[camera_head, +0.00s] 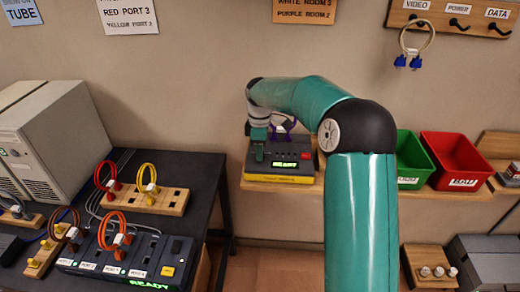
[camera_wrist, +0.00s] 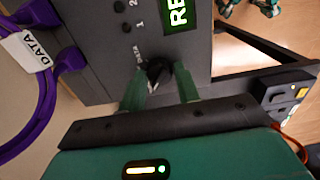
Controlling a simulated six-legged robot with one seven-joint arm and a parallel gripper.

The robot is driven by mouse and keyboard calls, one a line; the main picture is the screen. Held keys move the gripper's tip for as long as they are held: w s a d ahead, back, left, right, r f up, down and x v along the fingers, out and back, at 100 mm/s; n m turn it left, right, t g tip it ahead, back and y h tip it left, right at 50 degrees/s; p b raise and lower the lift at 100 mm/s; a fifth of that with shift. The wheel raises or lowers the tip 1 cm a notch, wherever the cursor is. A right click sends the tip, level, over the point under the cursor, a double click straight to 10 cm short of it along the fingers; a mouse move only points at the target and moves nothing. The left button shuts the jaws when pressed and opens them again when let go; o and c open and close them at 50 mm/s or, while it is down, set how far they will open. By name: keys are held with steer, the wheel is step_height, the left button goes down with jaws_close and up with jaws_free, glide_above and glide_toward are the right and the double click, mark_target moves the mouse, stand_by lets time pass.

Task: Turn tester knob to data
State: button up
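The tester (camera_head: 294,152) is a dark box with a yellow front edge and a green lit display, on a wooden shelf. In the wrist view its dark panel (camera_wrist: 95,50) fills the upper middle. The black tester knob (camera_wrist: 158,70) sits low on that panel, with a small "DATA" label beside it and "1" and "2" marks further up. My gripper (camera_wrist: 160,82) has its green fingers on both sides of the knob, which fills the gap between the tips. The knob's pointer direction is largely hidden. In the head view my gripper (camera_head: 258,148) is at the tester's left side.
A purple cable (camera_wrist: 42,115) with a "DATA" tag is plugged into the tester. Green (camera_head: 412,158) and red (camera_head: 456,160) bins stand on the shelf to the right. A black table (camera_head: 205,170) at left holds a ported device (camera_head: 120,262) and cable racks. A cable hangs from hooks above.

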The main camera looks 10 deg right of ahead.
steer(key=c, duration=0.5)
steer(key=shift+m, duration=0.5)
steer(key=m, duration=0.3)
steer(key=shift+m, duration=0.4)
steer(key=m, duration=0.9)
steer(key=shift+m, duration=0.4)
steer(key=m, duration=0.5)
steer(key=shift+m, duration=0.3)
